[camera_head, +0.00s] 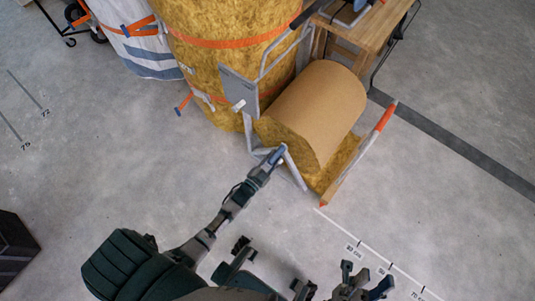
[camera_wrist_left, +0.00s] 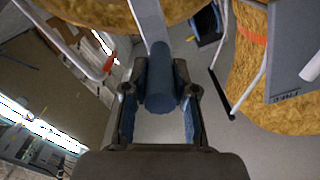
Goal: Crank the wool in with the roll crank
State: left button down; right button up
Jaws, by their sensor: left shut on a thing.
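The wool roll (camera_head: 318,100) has a brown paper face and yellow wool at its end and underneath. It lies in a metal frame beside the tall wool bales. The roll crank (camera_head: 294,168) is a pale metal arm at the roll's near left end. Its dark blue grip (camera_wrist_left: 161,85) shows between the fingers in the left wrist view. My left gripper (camera_head: 275,156) is shut on this grip, which it hides in part in the head view. My right gripper (camera_head: 366,283) is low in the head view, away from the roll, with its fingers apart and nothing visible between them.
A tall yellow wool bale (camera_head: 205,65) with orange straps stands behind the crank. A grey plate (camera_head: 238,88) on a tube frame is close above it. A wooden bench (camera_head: 365,30) stands behind the roll. An orange-tipped bar (camera_head: 361,152) edges the right side. The near floor is clear.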

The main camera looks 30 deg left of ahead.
pick_arm(q)
jog(key=shift+d, duration=0.65)
jog(key=shift+f, duration=0.1)
jog(key=c, duration=0.9)
grip_release()
jog(key=s, duration=0.8)
jog(key=s+a, duration=0.1)
jog(key=s, duration=0.3)
jog(key=shift+a+f, duration=0.1)
